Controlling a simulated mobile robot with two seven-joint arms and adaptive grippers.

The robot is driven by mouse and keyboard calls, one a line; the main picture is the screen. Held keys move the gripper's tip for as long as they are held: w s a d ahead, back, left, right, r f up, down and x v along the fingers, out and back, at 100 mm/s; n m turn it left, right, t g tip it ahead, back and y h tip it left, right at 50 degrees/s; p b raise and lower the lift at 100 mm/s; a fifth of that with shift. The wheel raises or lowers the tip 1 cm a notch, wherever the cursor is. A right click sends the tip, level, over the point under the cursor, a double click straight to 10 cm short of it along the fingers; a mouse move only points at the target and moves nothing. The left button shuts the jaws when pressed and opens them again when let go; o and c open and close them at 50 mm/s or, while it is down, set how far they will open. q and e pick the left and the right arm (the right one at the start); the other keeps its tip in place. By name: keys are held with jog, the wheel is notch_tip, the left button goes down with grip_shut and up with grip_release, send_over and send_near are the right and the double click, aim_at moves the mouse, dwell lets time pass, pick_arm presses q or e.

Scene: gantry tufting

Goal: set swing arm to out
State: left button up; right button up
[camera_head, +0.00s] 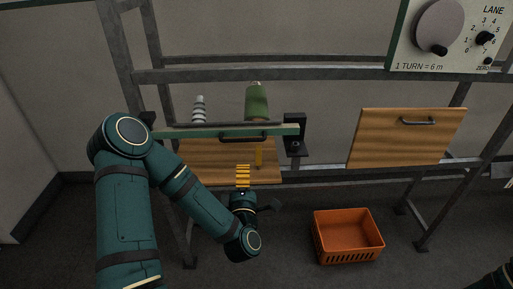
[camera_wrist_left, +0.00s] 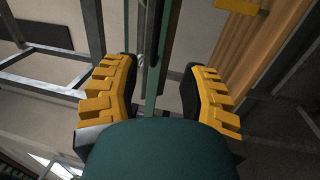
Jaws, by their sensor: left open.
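A long green bar (camera_head: 280,130), which I take for the swing arm, runs across the frame in front of a wooden panel (camera_head: 200,165). A dark handle (camera_head: 243,136) is on its front. My left gripper (camera_head: 243,172) is below the bar, its yellow finger pads pointing up toward it. In the left wrist view the gripper (camera_wrist_left: 158,92) is open. The green bar (camera_wrist_left: 165,45) runs up the picture in the gap between the fingers, beyond the tips. I cannot tell whether the fingers touch it.
A grey-striped cone (camera_head: 199,109) and a green cone (camera_head: 257,101) stand behind the bar. A black bracket (camera_head: 295,135) is at its right end. A wooden drawer front (camera_head: 405,138), an orange crate (camera_head: 348,238) and a dial panel (camera_head: 447,38) are to the right.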

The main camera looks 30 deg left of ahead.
aim_at(241, 140)
pick_arm(q)
jog(key=x, duration=1.3)
jog(key=shift+w+a+r, duration=0.15)
jog(key=shift+a+r, duration=0.15)
jog(key=shift+a, duration=0.15)
grip_shut()
